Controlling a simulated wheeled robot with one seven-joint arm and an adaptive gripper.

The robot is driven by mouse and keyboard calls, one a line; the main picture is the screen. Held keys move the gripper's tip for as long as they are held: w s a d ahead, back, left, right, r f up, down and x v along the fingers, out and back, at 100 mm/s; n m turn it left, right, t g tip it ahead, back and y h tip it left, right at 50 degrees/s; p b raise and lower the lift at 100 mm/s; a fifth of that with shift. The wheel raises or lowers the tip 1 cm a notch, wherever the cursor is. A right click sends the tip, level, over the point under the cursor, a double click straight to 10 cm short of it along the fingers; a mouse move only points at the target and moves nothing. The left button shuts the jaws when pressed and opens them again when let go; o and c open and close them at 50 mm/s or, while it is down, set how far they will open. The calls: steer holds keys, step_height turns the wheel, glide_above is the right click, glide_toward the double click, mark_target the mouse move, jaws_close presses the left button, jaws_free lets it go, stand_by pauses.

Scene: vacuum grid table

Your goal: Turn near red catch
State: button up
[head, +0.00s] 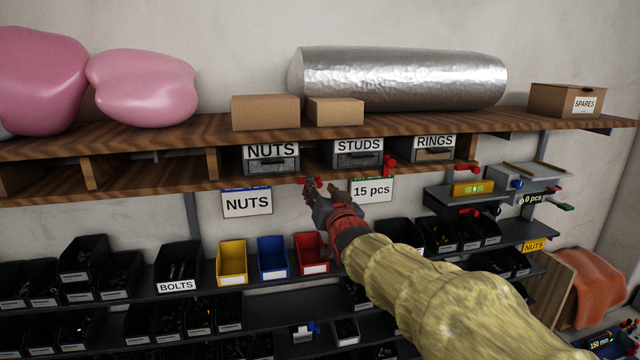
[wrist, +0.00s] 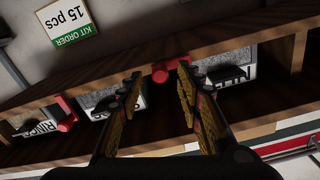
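A red catch (head: 313,182) sits on the front edge of the lower wooden shelf board, between the NUTS and STUDS drawers. My gripper (head: 312,190) is right at it, reaching up from below. In the wrist view this red catch (wrist: 160,73) shows at the fingertips, nearer the right finger. My gripper (wrist: 159,75) is open there, with a gap between its fingers; contact cannot be told. A second red catch (head: 390,163) sits right of the STUDS drawer and also shows in the wrist view (wrist: 62,113). A third red catch (head: 467,169) is farther right.
The NUTS drawer (head: 271,160), STUDS drawer (head: 357,154) and RINGS drawer (head: 434,150) sit in the wooden shelf. A "15 pcs" card (head: 372,190) hangs just right of my gripper. Yellow (head: 232,262), blue (head: 272,258) and red (head: 311,253) bins stand below.

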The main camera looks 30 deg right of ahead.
steer(key=shift+w+d, duration=0.2)
steer(key=shift+w, duration=0.4)
steer(key=c, duration=0.3)
jaws_close()
